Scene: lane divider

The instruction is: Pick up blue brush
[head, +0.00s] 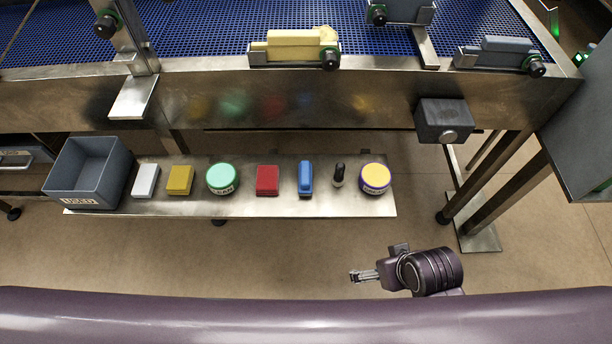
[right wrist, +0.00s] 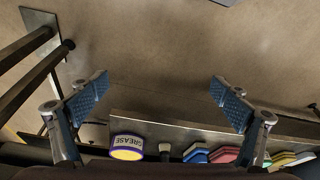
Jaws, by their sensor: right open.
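The blue brush (head: 305,176) lies on the metal shelf (head: 335,206) in the head view, between a red block and a small black bottle. It also shows in the right wrist view (right wrist: 196,154), at the lower edge, partly cut off. My right gripper (head: 354,276) is in front of the shelf, to the lower right of the brush and apart from it. In the right wrist view my right gripper (right wrist: 160,90) has its two fingers wide apart with only floor between them. My left gripper is not in view.
The shelf also holds a grey bin (head: 88,172), white block (head: 146,181), yellow block (head: 179,180), green-lidded tin (head: 222,177), red block (head: 267,180), black bottle (head: 339,174) and purple-yellow grease tin (head: 374,178). A blue conveyor (head: 210,30) stands behind. Floor in front is clear.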

